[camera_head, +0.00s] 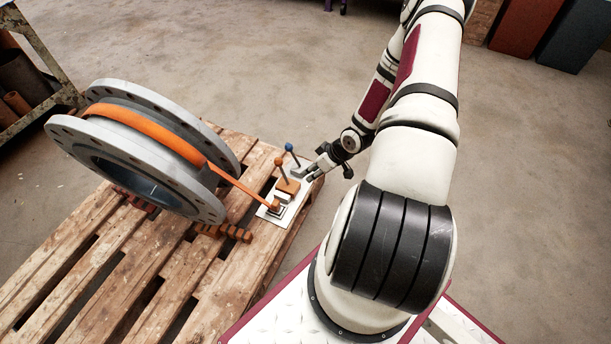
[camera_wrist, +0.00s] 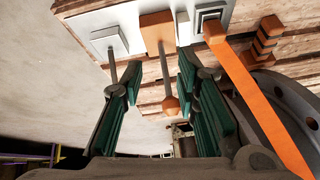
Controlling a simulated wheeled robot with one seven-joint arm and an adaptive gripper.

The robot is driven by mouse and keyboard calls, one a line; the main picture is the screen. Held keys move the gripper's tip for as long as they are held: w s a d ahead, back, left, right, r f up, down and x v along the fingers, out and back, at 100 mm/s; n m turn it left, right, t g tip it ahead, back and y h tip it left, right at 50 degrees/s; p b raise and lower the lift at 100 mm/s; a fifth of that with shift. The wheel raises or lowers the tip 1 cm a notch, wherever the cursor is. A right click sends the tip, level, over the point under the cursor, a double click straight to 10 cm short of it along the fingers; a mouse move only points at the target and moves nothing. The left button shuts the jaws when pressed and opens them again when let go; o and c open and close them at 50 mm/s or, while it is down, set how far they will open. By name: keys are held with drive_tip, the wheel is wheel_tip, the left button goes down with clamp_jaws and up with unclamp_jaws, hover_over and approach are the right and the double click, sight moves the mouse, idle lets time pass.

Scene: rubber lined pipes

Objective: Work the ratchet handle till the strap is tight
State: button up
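A white plate (camera_head: 273,212) on the pallet carries the ratchet's orange block (camera_head: 288,187), from which a handle with an orange ball knob (camera_head: 279,161) stands up. A second lever with a blue knob (camera_head: 288,147) stands behind it. The orange strap (camera_head: 150,127) loops round a grey flanged pipe (camera_head: 128,163) and runs to the plate. My gripper (camera_head: 312,172) is just right of the levers. In the wrist view my gripper (camera_wrist: 157,84) is open; the orange knob (camera_wrist: 171,104) appears between its green-padded fingers, without visible contact. The left finger hides the grey lever's end.
The wooden pallet (camera_head: 85,240) bears the pipe, with orange-and-brown chocks (camera_head: 225,232) beside it. A metal rack (camera_head: 40,65) stands at upper left. Red and dark panels (camera_head: 530,25) stand at upper right.

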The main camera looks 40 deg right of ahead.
drive_tip(key=shift+v, duration=1.5)
